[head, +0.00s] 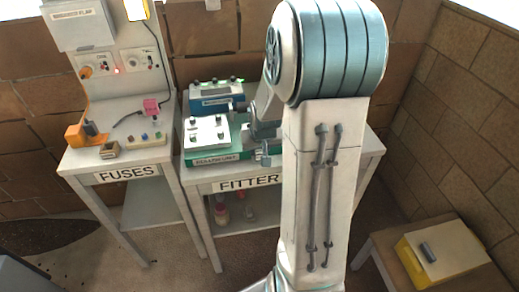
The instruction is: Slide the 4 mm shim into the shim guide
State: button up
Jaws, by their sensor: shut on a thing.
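My arm stands across the middle of the head view and covers the right part of the bench labelled FITTER (205,187). My gripper (240,106) shows only in small part, left of the arm and close to the blue block on the bench. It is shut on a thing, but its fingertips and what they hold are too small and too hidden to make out. I cannot pick out the 4 mm shim or the shim guide. A green-based unit with a white top (206,133) and a front label stands on the bench. The blue block (208,98) with knobs is behind it.
The bench labelled FUSES (84,180) stands at the left with an orange holder (75,135), a pink plug (151,105) and small blocks. A low table at the lower right holds a yellow-and-white box (446,250). Brick walls close off the back and right.

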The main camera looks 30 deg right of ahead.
jog(key=shift+w+d, duration=0.3)
jog(key=shift+w, duration=0.8)
jog(key=shift+w+d, duration=0.35)
jog(key=shift+w, duration=0.7)
jog(key=shift+w+d, duration=0.3)
jog(key=shift+w, duration=0.8)
jog(key=o, duration=1)
jog(key=shift+o, duration=0.2)
jog(key=shift+r, duration=0.15)
jog(key=b+v, duration=0.1)
jog(key=v, duration=1.2)
jog(key=shift+s+r, duration=0.15)
jog(key=shift+r, duration=0.1)
jog(key=shift+a, duration=0.1)
jog(key=v, duration=1.4)
jog(key=shift+b, duration=0.45)
